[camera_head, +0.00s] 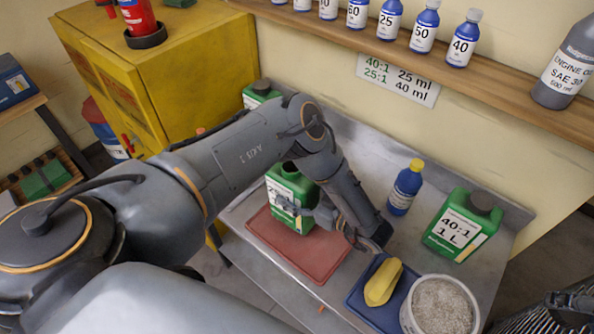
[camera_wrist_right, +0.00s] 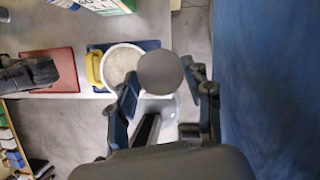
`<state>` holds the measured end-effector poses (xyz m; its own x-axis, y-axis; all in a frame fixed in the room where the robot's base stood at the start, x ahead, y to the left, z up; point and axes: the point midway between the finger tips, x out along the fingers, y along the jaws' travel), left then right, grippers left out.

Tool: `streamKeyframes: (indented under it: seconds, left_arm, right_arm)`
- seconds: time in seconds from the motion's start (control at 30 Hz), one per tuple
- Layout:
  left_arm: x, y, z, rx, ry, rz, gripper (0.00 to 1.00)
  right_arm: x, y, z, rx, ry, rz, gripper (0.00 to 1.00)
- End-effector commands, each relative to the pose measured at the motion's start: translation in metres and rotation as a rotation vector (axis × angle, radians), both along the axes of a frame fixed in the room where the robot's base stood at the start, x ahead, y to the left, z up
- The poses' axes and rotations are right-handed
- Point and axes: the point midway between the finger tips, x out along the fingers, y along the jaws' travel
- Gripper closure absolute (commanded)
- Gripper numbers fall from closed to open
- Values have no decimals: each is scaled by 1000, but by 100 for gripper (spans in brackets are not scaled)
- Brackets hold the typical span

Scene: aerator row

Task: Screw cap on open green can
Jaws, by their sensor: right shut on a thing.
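The open green can (camera_head: 292,190) stands on the red mat, its dark mouth uncovered. My left arm reaches over the bench, and its gripper (camera_head: 300,208) is at the can's labelled front. The arm hides part of that gripper, so I cannot tell whether it is shut on the can. My right gripper (camera_head: 568,306) shows only partly, at the lower right corner of the head view. In the right wrist view it (camera_wrist_right: 166,95) is shut on a round dark cap (camera_wrist_right: 160,73), held off the bench's front edge, apart from the can.
The red mat (camera_head: 285,250), a yellow sponge (camera_head: 383,282) on a blue tray, and a white bucket of granules (camera_head: 440,305) line the bench front. A capped green can (camera_head: 462,225) and a blue bottle (camera_head: 405,187) stand farther right. A bottle shelf (camera_head: 500,80) runs above.

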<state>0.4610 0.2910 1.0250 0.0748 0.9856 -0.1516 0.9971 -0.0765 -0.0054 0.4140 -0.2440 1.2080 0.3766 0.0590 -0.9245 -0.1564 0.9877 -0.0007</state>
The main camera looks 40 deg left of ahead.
Motion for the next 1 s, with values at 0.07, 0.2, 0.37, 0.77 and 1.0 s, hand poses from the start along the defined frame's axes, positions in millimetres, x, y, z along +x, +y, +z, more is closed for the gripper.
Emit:
streamKeyframes:
  seconds: [0.07,0.2,0.37,0.77,1.0]
  left_arm:
    - [2,0,12,4,-7,-2,91]
    - [3,0,31,5,-8,-3,91]
    - [3,0,53,5,-9,-3,91]
    - [2,-1,88,5,-7,-1,92]
    - [2,0,93,5,-7,-1,92]
  right_arm:
    - [0,0,0,0,0,0,60]
    - [0,0,-4,0,0,0,60]
    - [0,0,-8,0,0,0,60]
    - [0,0,-15,0,0,0,60]
    - [0,0,-16,0,0,0,60]
